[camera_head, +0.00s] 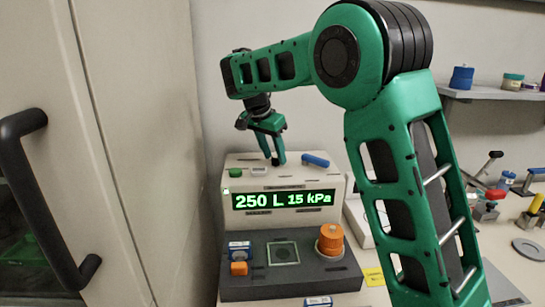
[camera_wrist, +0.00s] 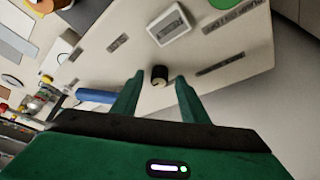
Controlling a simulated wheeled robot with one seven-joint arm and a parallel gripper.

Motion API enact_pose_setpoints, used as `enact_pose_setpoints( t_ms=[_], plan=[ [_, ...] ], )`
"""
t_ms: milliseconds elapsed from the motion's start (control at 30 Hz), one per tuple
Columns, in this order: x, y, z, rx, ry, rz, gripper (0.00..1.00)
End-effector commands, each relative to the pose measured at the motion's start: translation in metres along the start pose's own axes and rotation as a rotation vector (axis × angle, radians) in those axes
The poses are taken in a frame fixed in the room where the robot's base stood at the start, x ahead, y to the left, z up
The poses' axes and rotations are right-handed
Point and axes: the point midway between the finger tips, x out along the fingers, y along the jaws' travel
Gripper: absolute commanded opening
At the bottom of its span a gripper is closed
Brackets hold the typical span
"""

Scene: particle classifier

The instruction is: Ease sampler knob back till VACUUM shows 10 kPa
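The sampler device (camera_head: 236,161) is a cream box on a dark grey base. Its green-lit display (camera_head: 283,200) reads 250 L and 15 kPa. In the wrist view a small dark round knob (camera_wrist: 160,75), apparently the sampler knob, stands on the cream top panel (camera_wrist: 220,45). My gripper (camera_head: 276,160) points down at the device's top. In the wrist view my gripper (camera_wrist: 160,76) is open, with one fingertip on each side of the knob and a gap showing on both sides. The fingers' height relative to the knob is hard to judge. The head view barely shows the knob.
The top panel also carries a green button (camera_head: 235,173), a white block (camera_head: 258,171) and a blue handle (camera_head: 315,160). An orange knob-like stack (camera_head: 330,240) and a glass square (camera_head: 283,253) sit on the base. A black-handled door (camera_head: 110,130) is close on the left.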

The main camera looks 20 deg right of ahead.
Motion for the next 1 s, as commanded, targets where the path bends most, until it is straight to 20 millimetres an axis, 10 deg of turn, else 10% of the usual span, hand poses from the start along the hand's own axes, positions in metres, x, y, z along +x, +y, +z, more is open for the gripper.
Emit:
enact_pose_setpoints(
  t_ms=[367,567,1000],
  plan=[
    [0.0058,-0.0007,0.0013,0.000,0.000,-0.001,0.40],
    [0.0056,-0.0008,0.0012,-0.001,0.000,-0.001,0.00],
    [0.0045,-0.0008,0.0001,-0.064,0.002,-0.031,0.00]
  ],
)
